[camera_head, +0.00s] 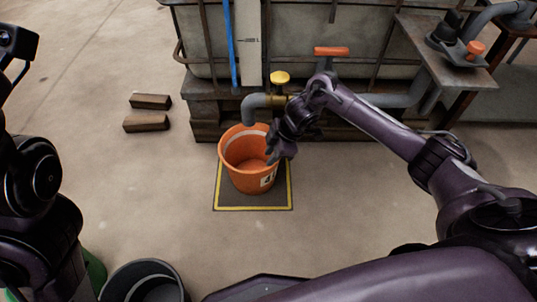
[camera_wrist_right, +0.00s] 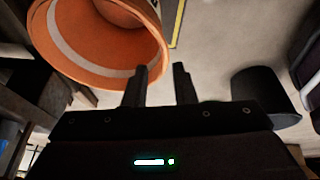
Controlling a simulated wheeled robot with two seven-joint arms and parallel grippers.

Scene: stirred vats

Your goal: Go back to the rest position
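My right gripper (camera_head: 280,153) is at the right rim of an orange bucket (camera_head: 236,179) in the head view. In the right wrist view its two dark fingers (camera_wrist_right: 159,76) stand apart with nothing between them. The orange bucket (camera_wrist_right: 82,48) fills the upper left there, and the left finger overlaps its rim. I cannot tell whether they touch. My right arm is stretched out from the lower right. Parts of my left arm show at the left edge of the head view, but no left gripper fingers show.
The bucket stands on a yellow-edged dark mat (camera_head: 226,203). A grey spout (camera_head: 250,106) with a yellow knob (camera_head: 280,77) is behind it, before a caged tank (camera_head: 310,35). Two wooden blocks (camera_head: 147,122) lie left. A black bucket (camera_head: 146,280) stands in front. Floor between is clear.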

